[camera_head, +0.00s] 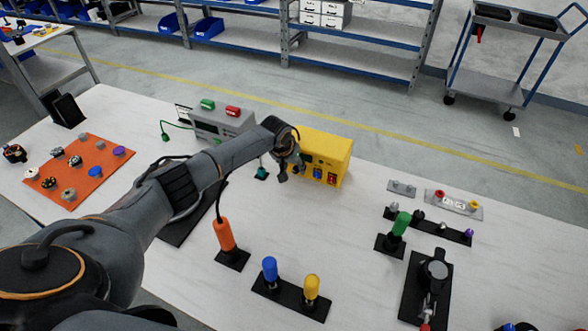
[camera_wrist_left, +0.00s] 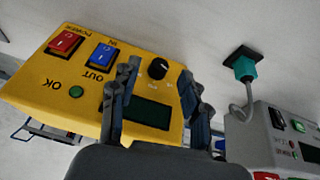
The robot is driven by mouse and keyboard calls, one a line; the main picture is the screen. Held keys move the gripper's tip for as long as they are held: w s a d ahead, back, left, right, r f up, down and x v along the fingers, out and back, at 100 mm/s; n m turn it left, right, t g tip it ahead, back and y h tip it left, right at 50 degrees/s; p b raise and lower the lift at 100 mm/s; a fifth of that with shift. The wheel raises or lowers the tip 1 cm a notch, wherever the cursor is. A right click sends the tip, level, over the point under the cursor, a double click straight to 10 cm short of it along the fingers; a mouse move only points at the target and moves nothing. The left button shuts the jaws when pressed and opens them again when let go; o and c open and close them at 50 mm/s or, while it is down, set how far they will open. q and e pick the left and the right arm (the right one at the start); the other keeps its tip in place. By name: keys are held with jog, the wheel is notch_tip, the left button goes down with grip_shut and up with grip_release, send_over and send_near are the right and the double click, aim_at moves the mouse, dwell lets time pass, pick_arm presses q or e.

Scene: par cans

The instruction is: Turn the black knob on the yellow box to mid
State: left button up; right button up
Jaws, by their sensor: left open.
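The yellow box (camera_head: 331,148) stands on the white table, right of the middle in the head view. It fills much of the left wrist view (camera_wrist_left: 35,91), where its black knob (camera_wrist_left: 158,69) shows with a pale pointer mark. My left gripper (camera_head: 290,172) is in front of the box's left part. In the left wrist view its two fingers (camera_wrist_left: 160,82) are open, one on each side of the knob, with a gap around it. I cannot tell whether they touch the box. The knob is hidden behind the gripper in the head view. My right gripper is not in view.
A grey box (camera_head: 222,122) with green and red buttons stands left of the yellow box. An orange board (camera_head: 80,172) lies at left.

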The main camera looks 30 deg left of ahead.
aim_at(296, 170)
pick_arm(q)
jog(key=shift+x, duration=0.75)
jog(key=shift+w+f, duration=0.1)
jog(key=shift+f, duration=0.15)
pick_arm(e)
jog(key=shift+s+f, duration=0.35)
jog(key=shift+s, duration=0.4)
pick_arm(q)
grip_shut()
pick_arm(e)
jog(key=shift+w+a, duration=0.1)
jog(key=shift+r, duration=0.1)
